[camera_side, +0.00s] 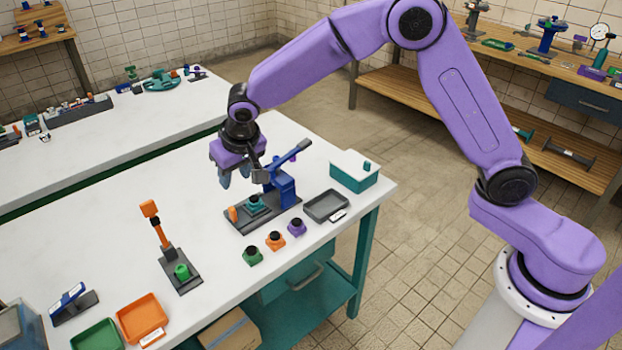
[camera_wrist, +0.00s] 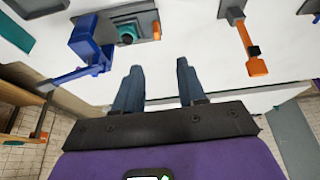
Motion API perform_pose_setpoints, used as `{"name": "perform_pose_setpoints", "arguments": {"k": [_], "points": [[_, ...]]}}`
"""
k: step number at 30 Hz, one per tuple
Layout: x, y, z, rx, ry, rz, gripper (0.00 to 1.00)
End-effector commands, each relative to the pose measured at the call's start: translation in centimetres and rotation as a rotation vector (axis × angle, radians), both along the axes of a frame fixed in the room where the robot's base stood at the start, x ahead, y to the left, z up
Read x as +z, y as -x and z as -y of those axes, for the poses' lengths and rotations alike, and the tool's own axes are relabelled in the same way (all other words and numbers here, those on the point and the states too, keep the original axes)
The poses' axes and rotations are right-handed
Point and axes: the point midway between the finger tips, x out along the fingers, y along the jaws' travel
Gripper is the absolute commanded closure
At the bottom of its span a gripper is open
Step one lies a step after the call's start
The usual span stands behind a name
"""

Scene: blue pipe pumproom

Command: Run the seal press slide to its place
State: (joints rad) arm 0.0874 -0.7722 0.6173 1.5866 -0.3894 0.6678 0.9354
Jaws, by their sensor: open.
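The seal press stands on the white table with a blue body and lever (camera_side: 283,188) on a dark base plate (camera_side: 265,221). A teal piece with a dark top (camera_side: 254,203), perhaps the slide, sits on the base beside the blue body. A small orange part (camera_side: 232,214) is at the base's left end. My gripper (camera_side: 234,178) is open and empty, above and behind the press in the side view. In the wrist view my open fingers (camera_wrist: 158,67) are apart, with the press's blue body (camera_wrist: 88,42) and teal piece (camera_wrist: 126,34) beyond them at upper left.
Green (camera_side: 252,256), orange (camera_side: 275,241) and purple (camera_side: 297,227) knobbed pieces stand in front of the press. A grey tray (camera_side: 326,206) and teal-white box (camera_side: 355,171) are to its right. An orange-levered device (camera_side: 160,228) stands left. Table between is clear.

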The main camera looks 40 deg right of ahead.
Motion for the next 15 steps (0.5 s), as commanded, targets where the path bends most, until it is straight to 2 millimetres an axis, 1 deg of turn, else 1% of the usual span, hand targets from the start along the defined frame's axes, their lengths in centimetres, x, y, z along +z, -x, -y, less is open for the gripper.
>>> {"name": "perform_pose_setpoints", "arguments": {"k": [3, 15], "points": [[0.9, 1.9, 0.6, 0.054, 0.016, -0.018, 0.6], [3.0, 8.0, 2.6, 0.233, 0.062, -0.078, 0.6]]}}
